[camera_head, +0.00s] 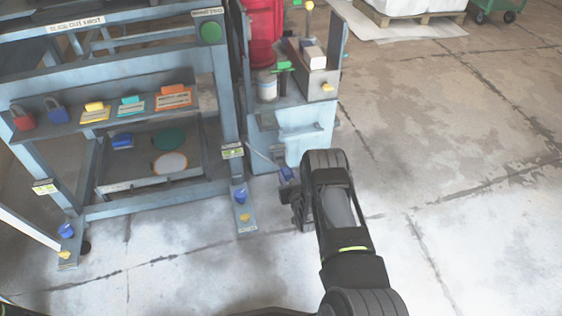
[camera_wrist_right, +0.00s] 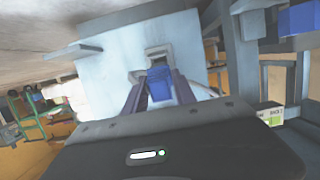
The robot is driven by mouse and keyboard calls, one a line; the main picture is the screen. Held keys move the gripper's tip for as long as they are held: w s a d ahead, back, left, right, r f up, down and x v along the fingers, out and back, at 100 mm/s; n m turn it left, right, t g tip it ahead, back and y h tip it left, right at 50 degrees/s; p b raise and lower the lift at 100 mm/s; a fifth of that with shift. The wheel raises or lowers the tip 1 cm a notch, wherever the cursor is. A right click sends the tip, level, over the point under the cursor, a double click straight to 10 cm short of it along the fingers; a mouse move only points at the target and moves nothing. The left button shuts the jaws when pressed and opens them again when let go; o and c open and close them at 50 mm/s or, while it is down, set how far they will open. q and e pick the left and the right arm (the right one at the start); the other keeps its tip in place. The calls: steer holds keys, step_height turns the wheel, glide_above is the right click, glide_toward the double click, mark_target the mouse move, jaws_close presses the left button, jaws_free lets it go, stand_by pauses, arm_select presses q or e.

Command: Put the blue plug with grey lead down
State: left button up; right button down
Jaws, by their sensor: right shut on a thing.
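The blue plug (camera_head: 287,174) is held between the fingers of my right gripper (camera_head: 291,190), in front of the pale blue cabinet (camera_head: 305,148). A thin grey lead (camera_head: 262,158) runs from near the plug up to the left, by the frame post. In the right wrist view the plug (camera_wrist_right: 159,84) sits between the two fingertips. A grey fitting (camera_wrist_right: 158,57) on the cabinet face shows just beyond it; I cannot tell whether they touch. My left gripper is out of view.
Left stands a blue-grey steel frame (camera_head: 228,110) with a shelf of padlocks (camera_head: 57,110) and coloured tags. Its feet reach the floor close to my right gripper. The cabinet top holds a white pot (camera_head: 267,86) and a grey bin (camera_head: 318,82). Concrete floor on the right is clear.

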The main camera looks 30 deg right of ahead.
stand_by(0.3)
